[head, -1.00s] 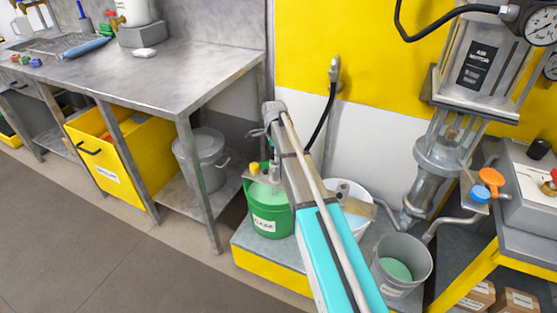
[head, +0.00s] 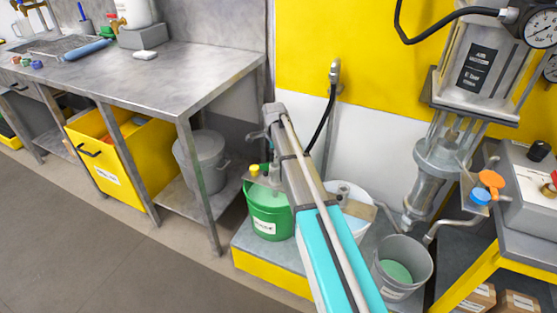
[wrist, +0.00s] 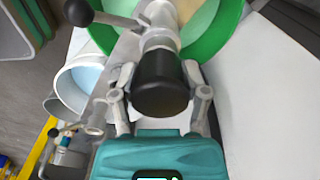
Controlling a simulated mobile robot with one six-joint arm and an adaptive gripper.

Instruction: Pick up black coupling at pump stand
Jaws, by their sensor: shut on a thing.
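The black coupling (wrist: 160,84) shows in the wrist view as a short black cylinder on a pale metal fitting (wrist: 158,35). My gripper (wrist: 160,92) is shut on it, with one finger on each side. The fitting is over or in front of the green bucket (wrist: 215,45); I cannot tell whether they touch. A metal lever with a black ball end (wrist: 78,12) joins near the fitting.
A white bucket (head: 357,225) and a grey bucket (head: 402,263) stand right of the green one, on a low yellow-edged platform (head: 270,278). The air-motor pump (head: 437,165) is further right. A steel workbench (head: 180,85) stands left. The floor at front left is clear.

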